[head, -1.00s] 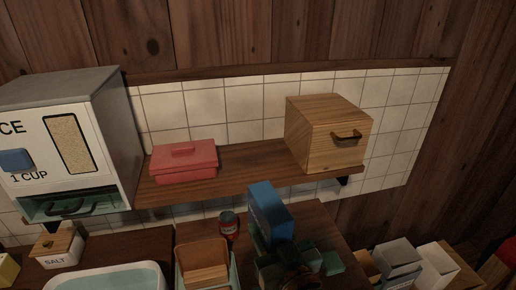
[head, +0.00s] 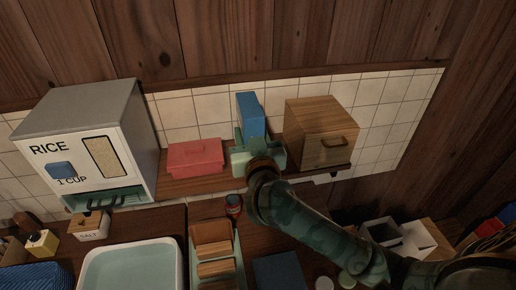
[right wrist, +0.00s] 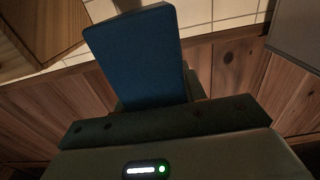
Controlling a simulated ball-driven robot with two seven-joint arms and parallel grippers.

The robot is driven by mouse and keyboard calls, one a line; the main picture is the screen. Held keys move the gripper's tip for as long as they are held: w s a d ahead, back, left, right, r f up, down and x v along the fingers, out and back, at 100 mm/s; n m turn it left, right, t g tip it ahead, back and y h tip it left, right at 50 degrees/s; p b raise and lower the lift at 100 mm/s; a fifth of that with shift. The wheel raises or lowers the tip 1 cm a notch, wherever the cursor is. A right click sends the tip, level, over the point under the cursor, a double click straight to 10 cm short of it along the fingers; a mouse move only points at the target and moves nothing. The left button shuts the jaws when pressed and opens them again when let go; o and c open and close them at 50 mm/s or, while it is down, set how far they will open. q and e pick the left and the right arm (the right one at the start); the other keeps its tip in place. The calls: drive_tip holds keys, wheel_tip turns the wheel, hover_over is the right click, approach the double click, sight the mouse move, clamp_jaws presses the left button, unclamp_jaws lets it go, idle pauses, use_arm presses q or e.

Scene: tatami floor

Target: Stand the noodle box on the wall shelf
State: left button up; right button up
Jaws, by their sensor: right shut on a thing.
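The noodle box (head: 251,115) is a blue, narrow box. My right gripper (head: 250,140) is shut on its lower part and holds it at the wall shelf (head: 195,187), between the red lidded box and the wooden drawer box. In the head view it looks nearly upright. In the right wrist view the box (right wrist: 138,60) stands out from my gripper (right wrist: 158,106). My gripper hides the box's bottom, so I cannot tell whether it touches the shelf. My left gripper is in no view.
The red lidded box (head: 195,157) is left of my gripper and the wooden drawer box (head: 318,132) is close on its right. A rice dispenser (head: 85,145) stands at the left. Below are a white basin (head: 130,270), a divided tray (head: 213,245) and a red jar (head: 234,205).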

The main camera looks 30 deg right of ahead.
drive_tip(key=w+d+f, duration=0.1)
drive_tip(key=w+d+f+b, duration=0.1)
drive_tip(key=w, duration=0.1)
drive_tip(key=shift+w+d+f, duration=0.1)
drive_tip(key=shift+d, duration=0.25)
drive_tip(key=w+d+f+b, duration=0.1)
drive_tip(key=f, duration=0.1)
drive_tip(key=w+f+b, duration=0.1)
drive_tip(key=f, duration=0.2)
drive_tip(key=w+d+f+b, duration=0.1)
drive_tip(key=f+b, duration=0.1)
drive_tip(key=f, duration=0.1)
drive_tip(key=shift+w+d+f, duration=0.2)
drive_tip(key=shift+d, duration=0.1)
drive_tip(key=shift+r, duration=0.1)
drive_tip(key=o, duration=1.2)
drive_tip(key=shift+c, duration=0.2)
